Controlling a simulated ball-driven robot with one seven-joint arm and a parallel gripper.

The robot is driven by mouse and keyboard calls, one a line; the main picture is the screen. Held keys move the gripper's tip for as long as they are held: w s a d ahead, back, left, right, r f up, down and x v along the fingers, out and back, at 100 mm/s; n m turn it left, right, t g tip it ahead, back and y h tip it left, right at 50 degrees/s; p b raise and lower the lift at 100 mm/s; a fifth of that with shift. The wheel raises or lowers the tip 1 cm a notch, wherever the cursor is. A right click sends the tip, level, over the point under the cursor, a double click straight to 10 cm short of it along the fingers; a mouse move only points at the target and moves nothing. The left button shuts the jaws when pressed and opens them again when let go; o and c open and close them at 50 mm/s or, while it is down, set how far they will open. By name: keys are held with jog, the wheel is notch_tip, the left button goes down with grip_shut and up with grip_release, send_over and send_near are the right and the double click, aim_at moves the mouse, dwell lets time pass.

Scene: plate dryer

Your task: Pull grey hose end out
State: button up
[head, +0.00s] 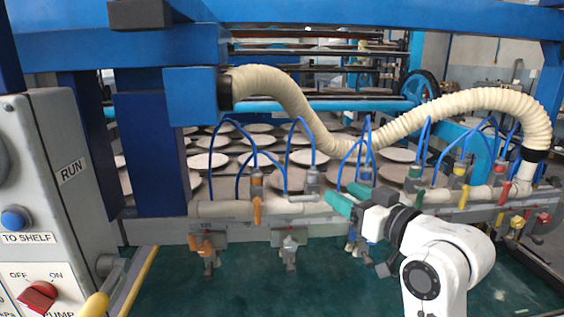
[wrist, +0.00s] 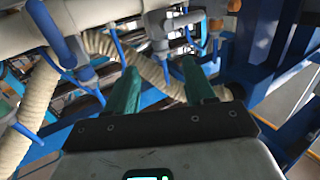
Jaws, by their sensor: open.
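The grey hose end (head: 312,180) is a grey fitting at the foot of a thin blue hose, standing upright on the cream pipe in the head view, with a grey valve (head: 289,246) hanging below and left. My gripper (head: 341,196) is open, its two teal fingers a little right of the grey fitting and apart from it. The fingers also show in the wrist view (wrist: 160,72), with nothing between them. Grey and orange fittings show beyond them there; I cannot tell for certain which is the grey hose end.
An orange-marked fitting (head: 256,184) stands to the left, with yellow and red ones to the right. A thick ribbed cream hose (head: 300,112) arches behind. White plates (head: 208,160) lie on shelves. A control box (head: 55,190) is at left. The green floor is clear.

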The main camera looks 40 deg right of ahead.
aim_at(317, 175)
jog(key=w, duration=0.3)
jog(key=w+p, duration=0.1)
jog(key=w, duration=0.3)
jog(key=w+d+p, duration=0.1)
jog(key=w, duration=0.3)
jog(key=shift+d+r, duration=0.1)
jog(key=shift+r, duration=0.3)
grip_shut()
